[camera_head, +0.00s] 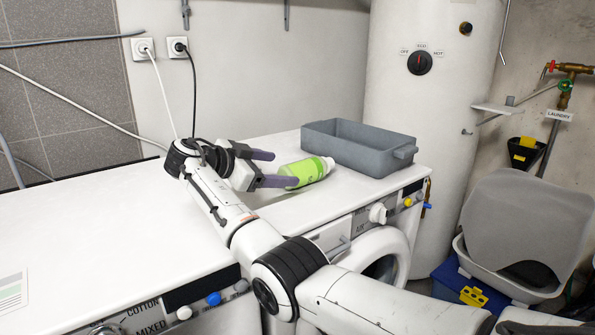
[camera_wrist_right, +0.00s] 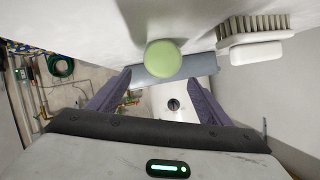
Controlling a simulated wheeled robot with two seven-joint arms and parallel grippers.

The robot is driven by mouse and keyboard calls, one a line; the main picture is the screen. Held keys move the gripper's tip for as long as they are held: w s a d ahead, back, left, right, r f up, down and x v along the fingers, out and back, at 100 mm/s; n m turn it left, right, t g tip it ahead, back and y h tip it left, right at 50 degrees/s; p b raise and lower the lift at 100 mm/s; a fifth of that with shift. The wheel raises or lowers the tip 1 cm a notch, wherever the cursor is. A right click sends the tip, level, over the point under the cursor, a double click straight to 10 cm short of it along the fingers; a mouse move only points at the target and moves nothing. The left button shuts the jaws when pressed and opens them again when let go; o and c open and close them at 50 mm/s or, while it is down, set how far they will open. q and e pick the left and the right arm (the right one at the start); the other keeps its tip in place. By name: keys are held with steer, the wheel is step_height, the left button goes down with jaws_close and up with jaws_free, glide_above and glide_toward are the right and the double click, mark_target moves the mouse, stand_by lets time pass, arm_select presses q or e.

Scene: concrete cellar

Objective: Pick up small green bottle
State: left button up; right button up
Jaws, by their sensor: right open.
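A small green bottle (camera_head: 308,171) with a pale cap lies on its side on the white machine top, its cap end pointing right. My right gripper (camera_head: 286,168) is open at its base end, with the fingers pointing right. The near finger overlaps the bottle's base in the head view; contact cannot be told. In the right wrist view, the round green base of the bottle (camera_wrist_right: 163,58) shows just above the line between the two open fingertips (camera_wrist_right: 158,77). My left gripper is not in view.
A grey bin (camera_head: 358,146) stands just behind and right of the bottle. In the wrist view, a white brush (camera_wrist_right: 255,40) lies at upper right. A white boiler (camera_head: 430,90) stands behind the machine's right end. The white top at left (camera_head: 90,230) is mostly clear.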

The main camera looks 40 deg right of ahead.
mark_target(299, 170)
steer(key=x, duration=0.9)
steer(key=shift+a, duration=0.1)
steer(key=c, duration=1.1)
steer(key=shift+r, duration=0.1)
steer(key=shift+c, duration=0.9)
step_height(299, 170, up, 10)
steer(key=shift+r+p, duration=0.1)
steer(key=shift+p, duration=0.2)
steer(key=shift+a, duration=0.1)
